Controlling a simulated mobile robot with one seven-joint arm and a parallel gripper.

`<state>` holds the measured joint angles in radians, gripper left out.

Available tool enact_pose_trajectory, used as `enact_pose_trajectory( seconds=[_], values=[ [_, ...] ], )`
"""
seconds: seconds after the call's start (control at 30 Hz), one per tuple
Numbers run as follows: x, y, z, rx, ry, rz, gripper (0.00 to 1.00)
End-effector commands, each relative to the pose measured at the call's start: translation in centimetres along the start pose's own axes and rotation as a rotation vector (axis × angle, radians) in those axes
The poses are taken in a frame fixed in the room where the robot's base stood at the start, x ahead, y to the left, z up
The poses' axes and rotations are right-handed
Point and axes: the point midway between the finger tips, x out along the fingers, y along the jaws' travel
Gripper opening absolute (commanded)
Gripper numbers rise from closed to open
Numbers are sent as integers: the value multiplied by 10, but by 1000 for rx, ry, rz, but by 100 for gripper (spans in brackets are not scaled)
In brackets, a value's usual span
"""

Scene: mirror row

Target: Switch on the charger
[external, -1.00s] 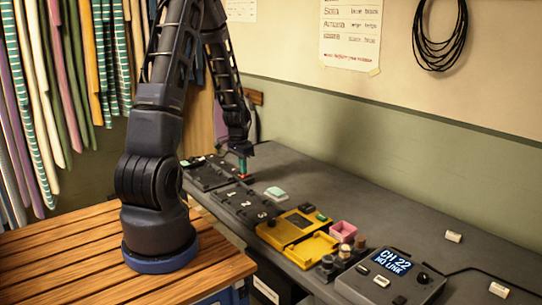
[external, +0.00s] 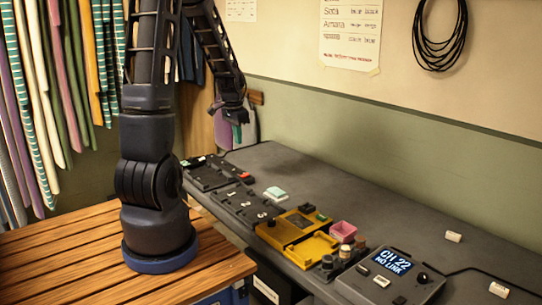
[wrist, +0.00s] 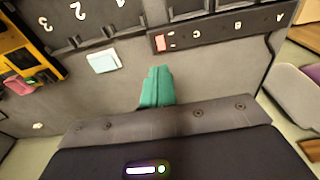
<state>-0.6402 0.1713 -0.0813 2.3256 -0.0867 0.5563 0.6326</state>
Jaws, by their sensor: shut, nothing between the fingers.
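A dark strip marked A, B and C (wrist: 225,33), with a red rocker-like part at its left end (wrist: 159,43), lies on the bench in the wrist view. The red part is also small in the external view (external: 246,174). I cannot tell for sure whether this strip is the charger, or which way the red part is set. My gripper (wrist: 157,88) is shut and empty, its teal fingertips pressed together. In the external view my gripper (external: 237,118) hangs above the far end of the bench, clear of the strip.
A numbered black panel (external: 243,203) lies nearer than the strip, with a pale mint block (external: 275,193) beside it. The bench's wall side is mostly clear.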

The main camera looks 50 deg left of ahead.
Motion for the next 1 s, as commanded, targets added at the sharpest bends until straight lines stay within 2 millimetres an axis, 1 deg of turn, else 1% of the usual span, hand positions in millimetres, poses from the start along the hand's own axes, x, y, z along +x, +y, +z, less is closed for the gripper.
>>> enact_pose_trajectory(
  seconds=[0.1, 0.27, 0.5, 0.63, 0.87, 1.0],
  values=[
    [-7, 0, 0, 0, 0, 0, 0],
    [-9, 0, 1, 0, -1, 1, 0],
    [-9, 0, 0, 0, 1, 0, 0],
    [-7, 0, -14, 0, 32, -3, 0],
    [-7, 0, -14, 0, 31, -2, 0],
    [0, 0, -14, 0, 30, -2, 0]
  ],
)
